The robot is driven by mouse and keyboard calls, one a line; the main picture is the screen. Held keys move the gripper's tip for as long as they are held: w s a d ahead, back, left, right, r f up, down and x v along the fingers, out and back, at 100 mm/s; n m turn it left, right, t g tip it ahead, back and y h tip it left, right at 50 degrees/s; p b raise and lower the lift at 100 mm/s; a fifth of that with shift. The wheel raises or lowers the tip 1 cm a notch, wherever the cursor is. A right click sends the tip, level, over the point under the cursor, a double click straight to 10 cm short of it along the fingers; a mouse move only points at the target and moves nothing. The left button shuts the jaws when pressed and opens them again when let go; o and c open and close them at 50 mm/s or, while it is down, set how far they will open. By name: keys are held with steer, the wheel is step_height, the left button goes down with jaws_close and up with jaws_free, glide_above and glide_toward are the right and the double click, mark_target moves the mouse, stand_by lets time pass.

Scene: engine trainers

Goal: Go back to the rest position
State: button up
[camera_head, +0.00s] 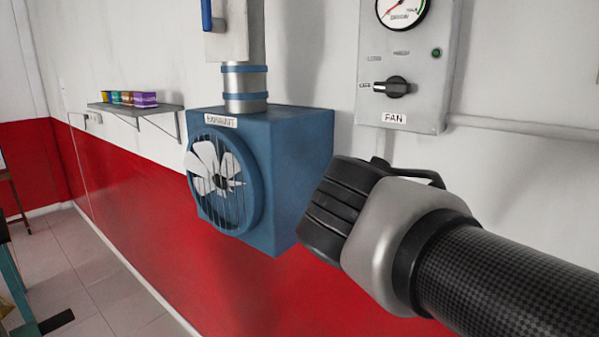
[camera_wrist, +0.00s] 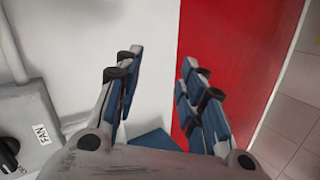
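My gripper (camera_wrist: 162,58) shows in the wrist view with its two blue-padded fingers spread apart and nothing between them. In the head view my wrist is in front of the wall, right of the blue exhaust fan box (camera_head: 285,165) and below the fan control panel (camera_head: 425,70). The fingers are hidden there behind the wrist. In the wrist view the control panel (camera_wrist: 30,105) is at the left edge, and a blue corner (camera_wrist: 152,138), likely of the fan box, shows between the finger bases.
The panel has a black knob (camera_head: 394,87) and a gauge (camera_head: 402,8). A metal duct (camera_head: 245,82) rises from the fan box. A wall shelf (camera_head: 115,107) holds several small coloured boxes. Part of a green-legged table (camera_head: 18,290) stands at the lower left. Tiled floor (camera_head: 105,275) beside it is clear.

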steer(key=s+a+f+m+g+y+b, duration=0.1)
steer(key=s+f+m+y+b, duration=0.1)
steer(key=s+f, duration=0.3)
steer(key=s+a+f+m+g+y+b, duration=0.1)
steer(key=s+f, duration=0.5)
steer(key=f, duration=0.7)
steer(key=s+a+f+m+g+y+b, duration=0.1)
steer(key=s+a+f+m+y+b, duration=0.2)
steer(key=f, duration=0.6)
steer(key=s+m+y+b, duration=0.1)
steer(key=s+y, duration=0.1)
steer(key=s, duration=0.1)
steer(key=shift+a, duration=0.1)
steer(key=shift+c, duration=0.4)
